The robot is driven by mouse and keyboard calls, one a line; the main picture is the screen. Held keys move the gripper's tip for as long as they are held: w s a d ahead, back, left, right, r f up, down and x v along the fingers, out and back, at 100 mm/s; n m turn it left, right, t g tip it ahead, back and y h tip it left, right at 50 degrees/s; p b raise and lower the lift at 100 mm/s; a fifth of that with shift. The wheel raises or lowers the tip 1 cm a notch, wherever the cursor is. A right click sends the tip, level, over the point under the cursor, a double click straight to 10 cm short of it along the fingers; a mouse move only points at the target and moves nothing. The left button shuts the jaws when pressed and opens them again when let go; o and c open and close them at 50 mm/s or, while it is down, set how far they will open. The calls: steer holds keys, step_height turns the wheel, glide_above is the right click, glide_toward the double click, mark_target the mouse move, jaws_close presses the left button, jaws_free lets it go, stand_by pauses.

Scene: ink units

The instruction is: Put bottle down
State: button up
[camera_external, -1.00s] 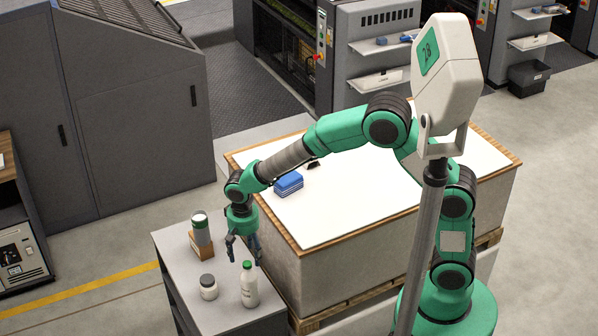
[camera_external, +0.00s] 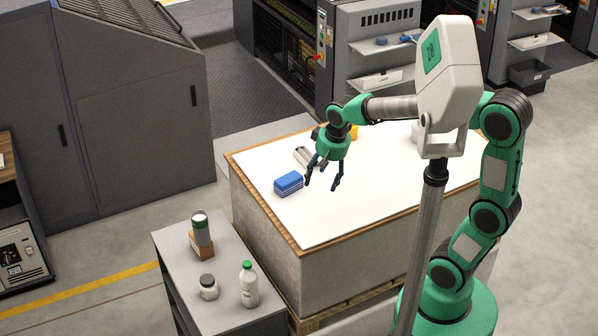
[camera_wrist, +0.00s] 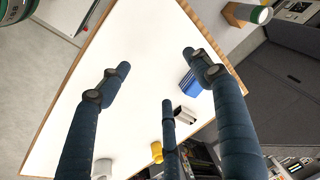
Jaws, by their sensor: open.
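A white bottle with a green cap (camera_external: 249,286) stands upright on the grey side table (camera_external: 229,313) at the lower left in the external view. My gripper (camera_external: 325,186) is open and empty. It hangs above the white-topped stack (camera_external: 360,217), well to the right of and away from the bottle. In the wrist view the spread fingers of my gripper (camera_wrist: 150,85) have nothing between them but the white surface behind. I cannot identify the bottle in the wrist view.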

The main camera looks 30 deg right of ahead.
steer(key=s+d+r+t, duration=0.1)
steer(key=s+d+r, duration=0.1)
steer(key=s+d, duration=0.6)
steer(key=s+d+r+t+h, duration=0.1)
steer(key=s+d+r+t, duration=0.1)
steer(key=s+d, duration=0.6)
steer(key=d+r, duration=0.1)
steer(key=d, duration=0.2)
steer(key=shift+d+r+n, duration=0.15)
steer(key=shift+r+n, duration=0.1)
steer(key=shift+n, duration=0.15)
step_height(320, 180, down, 2)
steer(key=shift+f+b, duration=0.1)
steer(key=shift+b, duration=1.05)
